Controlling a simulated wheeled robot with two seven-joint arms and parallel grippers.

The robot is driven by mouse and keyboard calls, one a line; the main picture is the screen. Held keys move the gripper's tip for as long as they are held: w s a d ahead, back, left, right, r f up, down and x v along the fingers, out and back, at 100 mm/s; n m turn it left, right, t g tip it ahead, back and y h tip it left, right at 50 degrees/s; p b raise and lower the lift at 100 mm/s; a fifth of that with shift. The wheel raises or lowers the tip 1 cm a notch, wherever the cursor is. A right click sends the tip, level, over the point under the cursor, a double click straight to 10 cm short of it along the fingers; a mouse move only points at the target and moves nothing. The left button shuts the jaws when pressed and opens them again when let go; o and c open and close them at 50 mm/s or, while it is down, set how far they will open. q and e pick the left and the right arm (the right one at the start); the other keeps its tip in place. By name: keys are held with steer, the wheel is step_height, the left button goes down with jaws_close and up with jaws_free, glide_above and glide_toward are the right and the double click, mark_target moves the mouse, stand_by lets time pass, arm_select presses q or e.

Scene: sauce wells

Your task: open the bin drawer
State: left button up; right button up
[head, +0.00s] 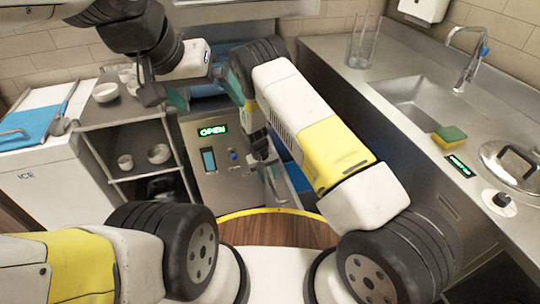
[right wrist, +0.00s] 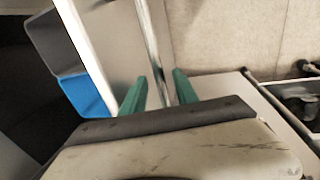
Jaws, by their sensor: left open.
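The bin drawer (head: 299,178) is at the right side of the steel front, pulled out at least partly, with blue showing inside. The blue bin (right wrist: 85,95) also shows in the right wrist view, left of the pale drawer front (right wrist: 112,40). My right gripper (head: 270,172) is at the drawer front. In the right wrist view its green fingertips (right wrist: 159,88) stand apart on either side of a thin metal bar handle (right wrist: 155,40), with a gap visible. My left gripper (head: 205,90) is open and empty above the steel front. My right forearm hides part of the drawer.
A steel counter with a sink (head: 415,100), sponge (head: 450,134) and lidded pot (head: 515,165) runs along the right. A shelf (head: 125,120) with bowls and a white ice chest (head: 50,165) stand left. A lit OPEN sign (head: 212,131) is on the steel front.

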step_height(320, 180, up, 8)
steer(key=a, duration=0.1)
steer(key=shift+s+a+f, duration=0.15)
steer(key=shift+s+a, duration=0.05)
steer(key=shift+s, duration=0.05)
stand_by(0.5)
steer(key=s+d+r+m+t+y, duration=0.15)
steer(key=d+r, duration=0.25)
steer(key=r, duration=0.6)
steer(key=s+d+r+y, duration=0.1)
steer(key=s+d+r, duration=0.15)
steer(key=r, duration=0.85)
steer(key=s+d+r+m+y, duration=0.15)
steer(key=d+r, duration=0.35)
steer(key=r, duration=0.5)
steer(key=s+d+r+t, duration=0.1)
steer(key=s+d+r, duration=0.2)
steer(key=s, duration=0.4)
steer(key=s+d+r+t, duration=0.1)
steer(key=s+d+r, duration=0.2)
steer(key=s+r, duration=0.2)
steer(key=s+d+r+t, duration=0.2)
steer(key=s+d+r, duration=0.1)
steer(key=s, duration=0.5)
steer(key=shift+v, duration=0.8)
